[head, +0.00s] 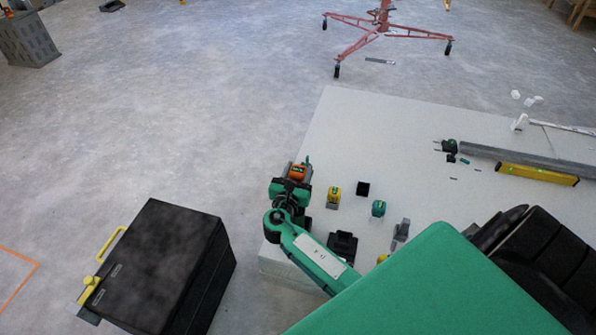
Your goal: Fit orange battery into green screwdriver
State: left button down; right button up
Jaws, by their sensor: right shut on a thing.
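The gripper's own body hides the lower part of the battery. A small green-and-black tool (449,147), which may be the green screwdriver, lies on the right of the table, well apart from the gripper; it is too small to be sure. My left gripper is not in view.
The white table (345,125) carries a yellow battery (333,197), a green battery (378,209), a black block (363,189) and a black charger-like item (343,245). A yellow level (537,174) lies at right. A black case (160,262) stands at left. The table's far left is clear.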

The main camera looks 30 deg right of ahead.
aim_at(295, 179)
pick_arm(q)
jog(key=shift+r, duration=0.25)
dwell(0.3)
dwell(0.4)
pick_arm(e)
jog(key=o, duration=1.2)
jog(key=shift+c, duration=0.2)
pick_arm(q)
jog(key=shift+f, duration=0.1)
pick_arm(e)
jog(key=v, duration=0.3)
jog(key=shift+f+p, duration=0.1)
jog(key=shift+p, duration=0.2)
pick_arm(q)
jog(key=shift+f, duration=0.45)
pick_arm(e)
jog(key=v, duration=1)
jog(key=shift+s+a, duration=0.25)
jog(key=shift+a, duration=0.1)
